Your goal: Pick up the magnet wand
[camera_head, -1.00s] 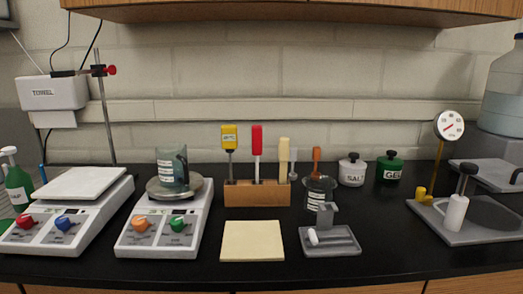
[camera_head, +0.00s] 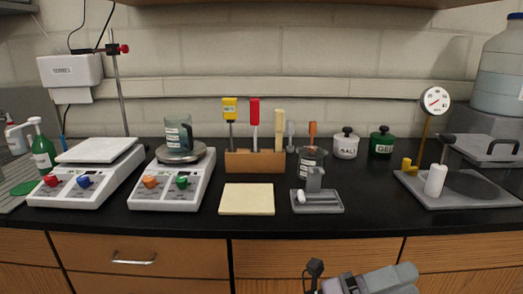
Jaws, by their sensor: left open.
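A wooden rack (camera_head: 236,161) stands mid-bench and holds several upright tools. The magnet wand is probably the red-handled tool (camera_head: 254,111) in its middle, with a thin shaft going down into the rack. A yellow-headed tool (camera_head: 229,110) stands to its left and a cream-handled tool (camera_head: 279,117) to its right.
Two balance-like devices (camera_head: 90,172) (camera_head: 180,185) stand left, the second bearing a beaker (camera_head: 178,138). A cream pad (camera_head: 246,199) and a grey tray (camera_head: 318,204) lie before the rack. A beaker (camera_head: 312,162) and jars (camera_head: 346,146) (camera_head: 381,145) stand right. The black front strip is clear.

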